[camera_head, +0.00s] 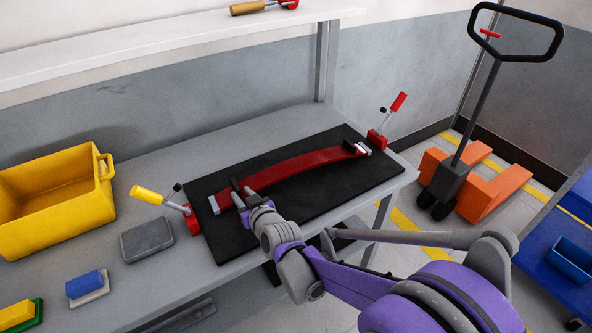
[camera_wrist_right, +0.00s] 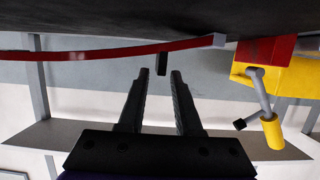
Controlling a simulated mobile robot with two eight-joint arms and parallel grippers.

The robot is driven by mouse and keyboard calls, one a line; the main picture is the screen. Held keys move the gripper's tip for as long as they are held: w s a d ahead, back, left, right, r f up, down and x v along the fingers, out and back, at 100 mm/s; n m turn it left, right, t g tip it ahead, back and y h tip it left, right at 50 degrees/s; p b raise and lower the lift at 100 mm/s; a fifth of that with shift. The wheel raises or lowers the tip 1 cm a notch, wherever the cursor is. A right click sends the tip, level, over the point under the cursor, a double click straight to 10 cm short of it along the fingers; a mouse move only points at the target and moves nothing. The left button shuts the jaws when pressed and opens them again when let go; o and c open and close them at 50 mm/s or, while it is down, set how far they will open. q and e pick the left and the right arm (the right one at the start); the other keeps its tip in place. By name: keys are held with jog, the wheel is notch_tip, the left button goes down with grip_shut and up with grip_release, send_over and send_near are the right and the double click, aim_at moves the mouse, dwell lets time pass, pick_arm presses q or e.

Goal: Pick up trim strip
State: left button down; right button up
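The trim strip (camera_head: 305,164) is a long, slightly curved red strip on a black mat, with pale grey pieces at its ends. In the right wrist view the strip (camera_wrist_right: 110,51) runs across the upper left to a grey end piece. My right gripper (camera_head: 243,190) is over the strip's left end in the head view. In the wrist view its two dark fingers (camera_wrist_right: 159,85) are apart, with nothing seen gripped; the strip passes just beyond their tips. A small dark upright piece shows near the tips. My left gripper is not in view.
The black mat (camera_head: 222,235) lies on a grey bench (camera_head: 120,290). Red toggle clamps stand at its left (camera_head: 192,222) and right (camera_head: 377,140). A grey block (camera_head: 147,239), yellow bin (camera_head: 55,215) and blue sponge-like block (camera_head: 85,284) are left. A pallet jack (camera_head: 450,180) stands beyond the bench.

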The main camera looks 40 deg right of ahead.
aim_at(239, 191)
jog(key=b+x, duration=0.1)
jog(key=x, duration=0.4)
jog(key=shift+a, duration=0.1)
jog(key=shift+r, duration=0.1)
grip_shut()
dwell(1.1)
